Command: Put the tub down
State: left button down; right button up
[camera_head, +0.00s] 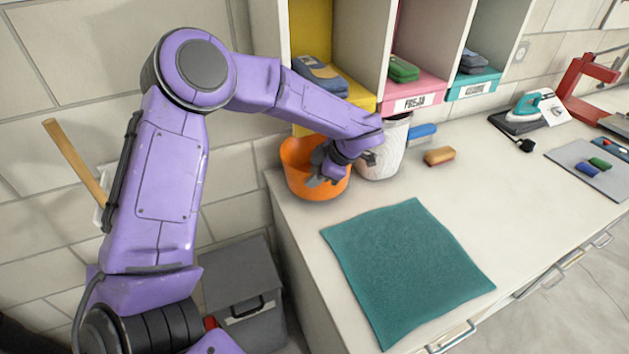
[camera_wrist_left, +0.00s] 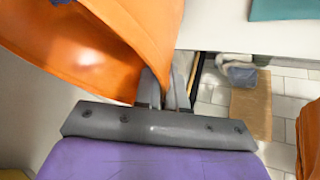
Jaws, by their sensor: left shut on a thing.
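An orange tub (camera_head: 296,158) is at the left end of the white counter, by the wall end of the shelving. My left gripper (camera_head: 337,172) reaches it from above and is shut on its rim. In the left wrist view the orange tub (camera_wrist_left: 75,50) fills the upper left, and the grey fingers of my left gripper (camera_wrist_left: 165,90) close at its rim. I cannot tell whether the tub's base touches the counter or hangs just above it. My right gripper is not in view.
A white ribbed bin (camera_head: 385,155) stands right beside the tub. A teal mat (camera_head: 407,270) lies on the counter (camera_head: 520,225). A brush (camera_head: 440,156) lies behind it. Cubbies (camera_head: 420,98) stand along the wall. A grey lidded box (camera_head: 240,290) is below, left of the counter.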

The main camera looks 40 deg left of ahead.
pick_arm(q)
notch_tip(320, 180, down, 2)
jog(key=shift+f+p, duration=0.1)
jog(key=shift+p, duration=0.2)
jog(key=shift+f, duration=0.2)
jog(key=c, duration=1.2)
grip_release()
jog(key=b+v, duration=0.2)
jog(key=v, duration=1)
